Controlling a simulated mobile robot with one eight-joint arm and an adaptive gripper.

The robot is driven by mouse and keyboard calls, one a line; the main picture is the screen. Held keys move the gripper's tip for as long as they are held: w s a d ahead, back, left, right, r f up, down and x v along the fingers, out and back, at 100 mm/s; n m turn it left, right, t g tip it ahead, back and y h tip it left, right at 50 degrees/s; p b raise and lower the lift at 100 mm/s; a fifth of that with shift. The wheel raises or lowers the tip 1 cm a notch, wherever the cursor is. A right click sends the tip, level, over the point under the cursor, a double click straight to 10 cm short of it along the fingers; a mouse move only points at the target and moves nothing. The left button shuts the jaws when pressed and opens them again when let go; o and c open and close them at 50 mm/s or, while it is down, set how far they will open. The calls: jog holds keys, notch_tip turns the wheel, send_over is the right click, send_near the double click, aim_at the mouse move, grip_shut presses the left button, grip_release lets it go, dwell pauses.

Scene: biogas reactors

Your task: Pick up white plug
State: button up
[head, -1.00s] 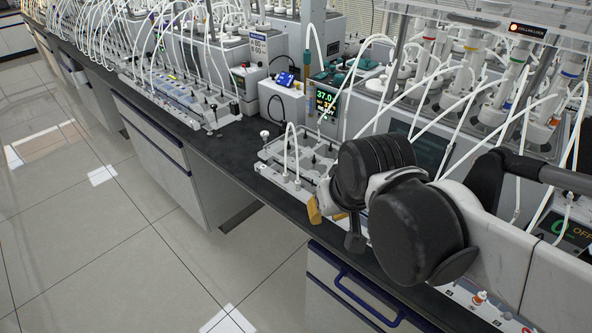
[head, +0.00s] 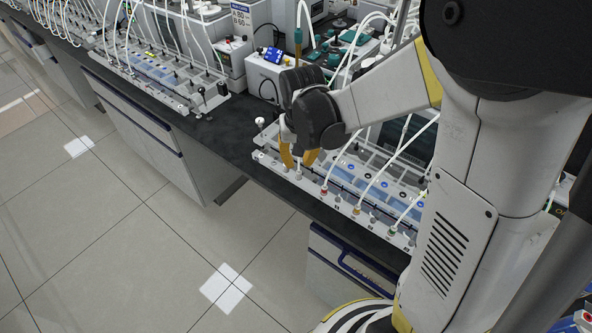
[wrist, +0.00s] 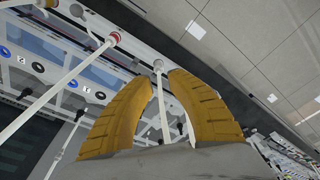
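A white plug (wrist: 158,65) with a thin white tube shows in the wrist view, in the gap between my fingertips. My gripper (wrist: 162,76) has two ribbed yellow fingers, one on each side of the plug and apart from each other. I see a gap on both sides of it. In the head view my gripper (head: 298,162) points down over the front edge of the grey tray rack (head: 272,166). In that view the plug is largely hidden by the fingers.
Other tubes with red (head: 324,190) and yellow (head: 356,210) plugs stand in the rack's front row to the right. Grey boxes (head: 270,75) stand behind. The black bench edge (head: 225,140) and open floor (head: 130,220) lie to the left.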

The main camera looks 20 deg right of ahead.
aim_at(299, 171)
jog(key=f+b, duration=0.1)
jog(key=f, duration=0.1)
jog(key=f+b, duration=0.1)
jog(key=f, duration=0.2)
jog(key=shift+w+d+f, duration=0.1)
jog(key=shift+w+f, duration=0.1)
jog(key=shift+f, duration=0.1)
jog(key=shift+r, duration=0.1)
grip_shut()
jog(key=shift+r, duration=0.15)
jog(key=shift+r, duration=0.3)
jog(key=r, duration=0.1)
jog(key=r+p, duration=0.2)
jog(key=r, duration=0.1)
jog(key=shift+s+d, duration=0.15)
jog(key=shift+d, duration=0.15)
jog(key=s+d+r+p, duration=0.3)
jog(key=s+d+r, duration=0.2)
jog(key=d, duration=0.4)
jog(key=shift+d+r, duration=0.4)
jog(key=shift+r, duration=0.2)
